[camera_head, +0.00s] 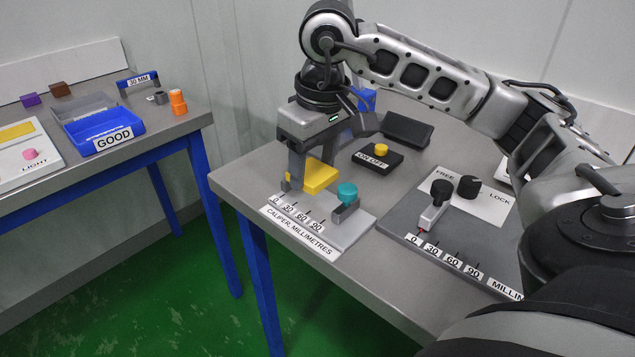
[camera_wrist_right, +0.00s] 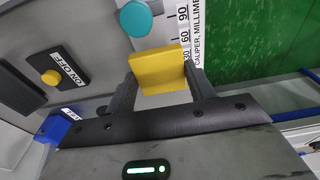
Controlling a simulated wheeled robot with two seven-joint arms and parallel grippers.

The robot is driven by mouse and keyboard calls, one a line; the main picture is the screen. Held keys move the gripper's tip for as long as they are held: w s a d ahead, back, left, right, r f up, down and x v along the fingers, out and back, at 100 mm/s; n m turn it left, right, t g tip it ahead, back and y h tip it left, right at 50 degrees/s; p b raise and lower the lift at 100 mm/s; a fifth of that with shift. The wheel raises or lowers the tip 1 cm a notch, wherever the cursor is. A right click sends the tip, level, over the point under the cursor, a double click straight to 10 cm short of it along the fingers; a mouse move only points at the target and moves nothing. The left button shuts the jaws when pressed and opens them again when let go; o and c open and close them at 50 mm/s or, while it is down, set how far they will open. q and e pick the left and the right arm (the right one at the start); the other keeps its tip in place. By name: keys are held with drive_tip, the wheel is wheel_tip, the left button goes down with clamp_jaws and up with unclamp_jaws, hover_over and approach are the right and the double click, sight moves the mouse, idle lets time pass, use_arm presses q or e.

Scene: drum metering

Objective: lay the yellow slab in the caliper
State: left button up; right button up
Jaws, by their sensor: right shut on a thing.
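The yellow slab (camera_head: 316,175) is held between the fingers of my right gripper (camera_head: 312,180), above the caliper plate. It also shows between the two fingers in the right wrist view (camera_wrist_right: 159,69). The caliper (camera_head: 318,217) is a light grey plate with a millimetre scale along its front edge and a jaw with a teal knob (camera_head: 347,191) toward its right end. The slab is left of the teal knob in the head view. I cannot tell whether the slab touches the plate. My left gripper is not in view.
An ON OFF box with a yellow button (camera_head: 381,150) stands behind the caliper. A grey board with a FREE/LOCK lever (camera_head: 437,205) lies to the right. The left table holds a blue GOOD tray (camera_head: 101,130), an orange piece (camera_head: 178,101) and a LIGHT panel (camera_head: 32,165).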

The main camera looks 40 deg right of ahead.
sight(319, 171)
drive_tip(key=f, duration=0.1)
drive_tip(key=d+f, duration=0.1)
drive_tip(key=f, duration=0.1)
drive_tip(key=shift+f, duration=0.25)
drive_tip(key=shift+a+f, duration=0.1)
drive_tip(key=shift+f, duration=0.1)
drive_tip(key=shift+f, duration=0.2)
drive_tip(key=o, duration=1.1)
drive_tip(key=shift+r, duration=0.1)
drive_tip(key=r, duration=0.4)
drive_tip(key=s+r+p, duration=0.1)
drive_tip(key=r, duration=0.7)
drive_tip(key=shift+s+r+p, duration=0.1)
drive_tip(key=shift+s+p, duration=0.15)
drive_tip(key=shift+p, duration=0.15)
